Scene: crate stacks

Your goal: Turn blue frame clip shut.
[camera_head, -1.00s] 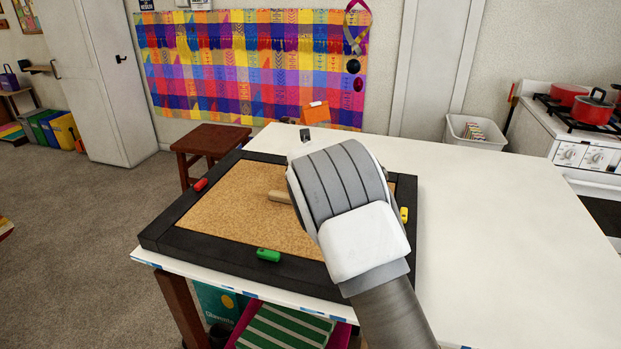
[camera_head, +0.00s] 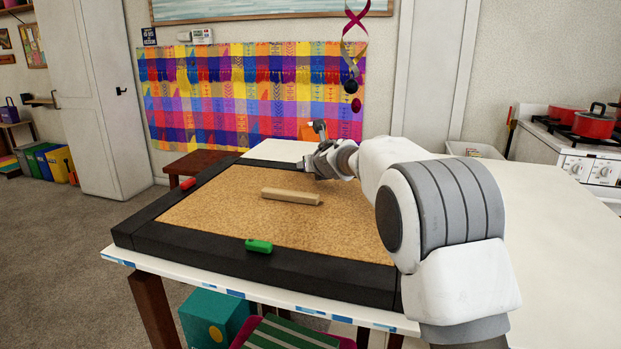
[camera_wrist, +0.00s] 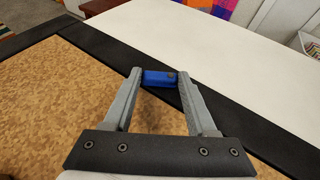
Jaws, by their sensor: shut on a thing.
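The blue clip (camera_wrist: 160,77) sits at the inner edge of the black frame, where the frame meets the cork, in the wrist view. My gripper (camera_wrist: 160,80) is shut on it, one finger at each end of the clip. In the head view my gripper (camera_head: 315,160) reaches the far side of the frame (camera_head: 270,264), and the blue clip is hidden there. The clip lies roughly across the gap between my fingers; I cannot tell whether it is fully turned.
A red clip (camera_head: 188,184) is on the left side of the frame and a green clip (camera_head: 259,246) on the near side. A wooden bar (camera_head: 291,196) lies on the cork board (camera_head: 235,215). The white table (camera_head: 545,250) is clear to the right.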

